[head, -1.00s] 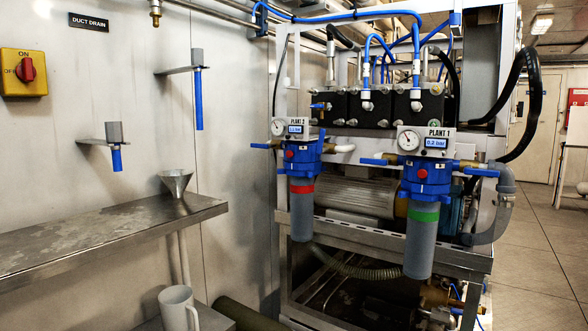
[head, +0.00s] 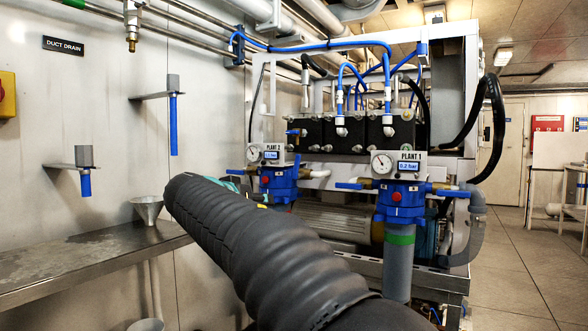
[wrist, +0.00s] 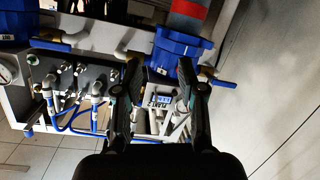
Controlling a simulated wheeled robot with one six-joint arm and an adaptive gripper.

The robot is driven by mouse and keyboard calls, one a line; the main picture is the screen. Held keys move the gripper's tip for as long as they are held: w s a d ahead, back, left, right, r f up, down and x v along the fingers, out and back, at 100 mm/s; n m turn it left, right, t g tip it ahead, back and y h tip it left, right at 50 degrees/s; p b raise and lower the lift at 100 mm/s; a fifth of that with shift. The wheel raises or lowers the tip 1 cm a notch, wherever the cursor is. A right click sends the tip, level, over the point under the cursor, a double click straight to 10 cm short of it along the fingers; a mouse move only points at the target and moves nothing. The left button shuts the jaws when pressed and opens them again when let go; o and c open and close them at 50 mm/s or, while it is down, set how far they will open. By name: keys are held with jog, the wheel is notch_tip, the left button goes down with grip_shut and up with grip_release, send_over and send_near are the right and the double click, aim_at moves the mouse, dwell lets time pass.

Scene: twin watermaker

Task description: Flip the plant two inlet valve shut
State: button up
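The plant two filter head (head: 280,185) is blue, with a round gauge and a display box (head: 266,154) labelled PLANT 2 above it. My arm hides its red-banded bowl and lower left side in the head view. In the wrist view, which is roughly upside down, the blue head (wrist: 178,50) lies beyond my fingers. A blue valve lever (wrist: 222,83) sticks out from its right side, beside a brass fitting; this matches the head view's left side. My gripper (wrist: 160,82) is open and empty, with the lever to the right of its fingers. Contact is not visible.
The plant one filter (head: 400,195) stands to the right with its own blue levers. A steel shelf (head: 90,262) with a funnel (head: 147,208) is at left. Blue hoses (head: 330,45) run above the black blocks. Open floor (head: 500,265) lies at right.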

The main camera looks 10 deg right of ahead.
aim_at(297, 161)
notch_tip(297, 161, up, 9)
jog(key=s+d+m+t+h, duration=0.1)
jog(key=s+d+m+h, duration=0.15)
jog(key=m, duration=0.35)
jog(key=p+x, duration=0.1)
jog(key=x, duration=0.6)
jog(key=p+x, duration=0.2)
jog(key=x, duration=0.5)
jog(key=shift+w+a+p, duration=0.1)
jog(key=shift+w+p, duration=0.2)
jog(key=shift+w, duration=0.1)
grip_shut()
